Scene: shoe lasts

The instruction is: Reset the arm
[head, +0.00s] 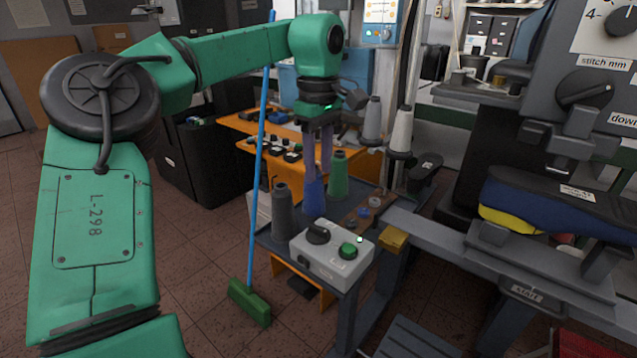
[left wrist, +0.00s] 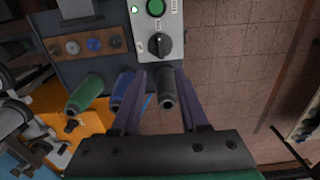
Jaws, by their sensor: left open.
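My left arm (head: 100,215) is green and reaches from the left across the top of the head view. Its gripper (head: 318,174) points down above the small cart with thread spools, in front of the blue spool (head: 314,197). In the left wrist view the gripper (left wrist: 158,72) is open. The dark grey spool (left wrist: 167,100) shows in the gap between its fingers, but neither finger visibly grips it. The blue spool also shows beside the left-hand finger (left wrist: 122,90). My right gripper is not in view.
A green spool (head: 338,174) stands behind the control box (head: 332,254) with a black knob and green button. A blue-handled broom (head: 250,300) leans left of the cart. A large machine (head: 560,190) fills the right side. The tiled floor at left is clear.

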